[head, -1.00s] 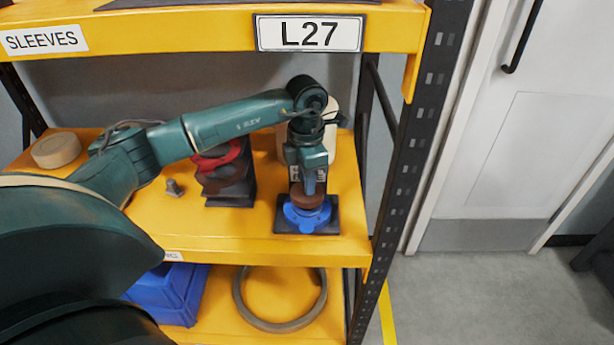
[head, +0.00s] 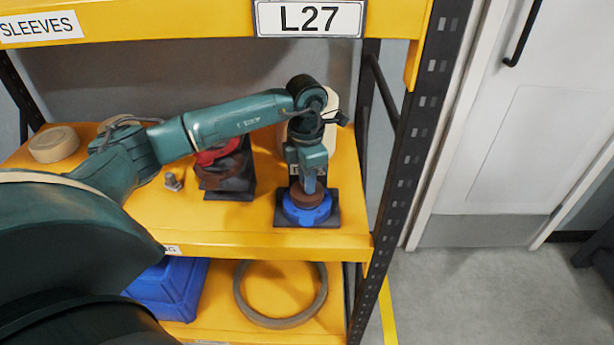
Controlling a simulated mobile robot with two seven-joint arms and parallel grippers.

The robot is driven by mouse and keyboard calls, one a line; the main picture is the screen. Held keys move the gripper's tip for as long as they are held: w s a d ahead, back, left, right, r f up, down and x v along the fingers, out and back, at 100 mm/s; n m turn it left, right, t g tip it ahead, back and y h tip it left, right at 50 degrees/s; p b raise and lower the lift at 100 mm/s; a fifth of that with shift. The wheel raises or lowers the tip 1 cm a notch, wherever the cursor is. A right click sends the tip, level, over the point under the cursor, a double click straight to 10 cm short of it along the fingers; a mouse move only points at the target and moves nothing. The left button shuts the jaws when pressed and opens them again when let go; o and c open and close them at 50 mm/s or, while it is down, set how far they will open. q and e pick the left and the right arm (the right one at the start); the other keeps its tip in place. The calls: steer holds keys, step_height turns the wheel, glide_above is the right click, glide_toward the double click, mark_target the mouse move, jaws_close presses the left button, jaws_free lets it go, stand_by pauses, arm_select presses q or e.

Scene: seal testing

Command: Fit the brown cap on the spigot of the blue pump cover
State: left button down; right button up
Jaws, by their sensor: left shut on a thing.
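The blue pump cover (head: 308,215) sits on a dark square base at the front right of the yellow middle shelf. The brown cap (head: 307,198) is at the top of the cover, right under my left gripper (head: 308,188). My left gripper points down and is shut on the cap. The spigot is hidden by the cap and gripper, so I cannot tell how far the cap sits on it. My right gripper is not in view.
A red and dark part (head: 228,170) on a black stand is left of the cover. A small bolt (head: 173,182) and a tan round part (head: 54,144) lie farther left. A cream container (head: 327,120) stands behind my wrist. A black rack post (head: 412,140) bounds the right.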

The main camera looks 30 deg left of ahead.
arm_select(q)
steer(key=shift+f+b, duration=0.4)
steer(key=shift+f, duration=0.2)
steer(key=c, duration=1.2)
jaws_free()
steer(key=shift+r, duration=0.1)
step_height(320, 180, up, 7)
steer(key=p, duration=0.5)
